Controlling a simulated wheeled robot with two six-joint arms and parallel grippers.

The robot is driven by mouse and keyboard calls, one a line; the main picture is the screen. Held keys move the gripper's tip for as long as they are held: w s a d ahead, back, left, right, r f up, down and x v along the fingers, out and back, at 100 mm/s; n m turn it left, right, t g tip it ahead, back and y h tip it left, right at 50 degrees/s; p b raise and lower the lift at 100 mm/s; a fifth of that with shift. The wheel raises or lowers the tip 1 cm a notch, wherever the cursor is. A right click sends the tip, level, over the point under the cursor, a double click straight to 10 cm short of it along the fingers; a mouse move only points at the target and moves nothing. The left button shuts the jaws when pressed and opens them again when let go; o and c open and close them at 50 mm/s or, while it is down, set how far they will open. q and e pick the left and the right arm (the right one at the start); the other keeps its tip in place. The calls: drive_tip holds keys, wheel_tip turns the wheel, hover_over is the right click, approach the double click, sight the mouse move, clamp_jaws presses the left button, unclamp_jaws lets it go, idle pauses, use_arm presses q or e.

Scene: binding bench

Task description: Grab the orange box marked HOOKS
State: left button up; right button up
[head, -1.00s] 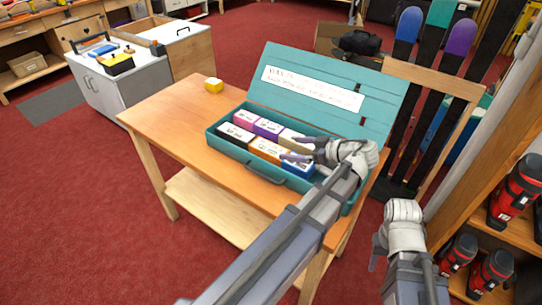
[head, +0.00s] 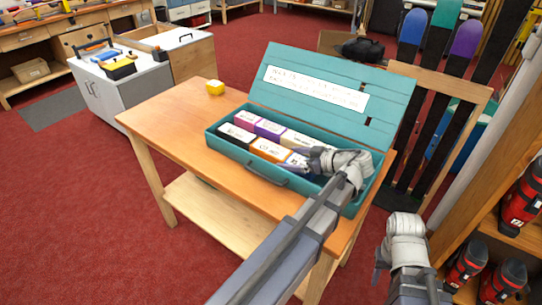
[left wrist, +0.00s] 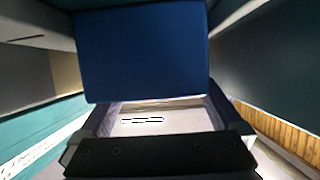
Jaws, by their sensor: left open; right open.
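The orange box (head: 262,156) stands in the front row of the open teal case (head: 232,153), between a black box (head: 233,138) and a blue box. Its white top label is too small to read. My left gripper (head: 308,158) is open in the right part of the case, at the blue box, to the right of the orange one. In the left wrist view, the blue box (left wrist: 140,50) fills the middle, with a white labelled surface between the fingers. Whether the fingers touch it I cannot tell. My right gripper (head: 380,262) is open and empty, low at the right.
Magenta, purple (head: 269,129) and cream boxes form the case's back row. The raised lid (head: 335,75) stands behind. Shelves with red boots stand at the right.

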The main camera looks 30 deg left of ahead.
sight(281, 153)
use_arm(q)
drive_tip(key=shift+w+a, duration=0.1)
drive_tip(key=shift+a, duration=0.35)
drive_tip(key=x, duration=0.3)
drive_tip(key=b+x, duration=0.1)
drive_tip(key=shift+w+a+r, duration=0.2)
drive_tip(key=shift+a, duration=0.25)
drive_tip(key=c, duration=1.4)
drive_tip(key=shift+r, duration=0.15)
wheel_tip(281, 153, up, 10)
drive_tip(key=p, duration=1)
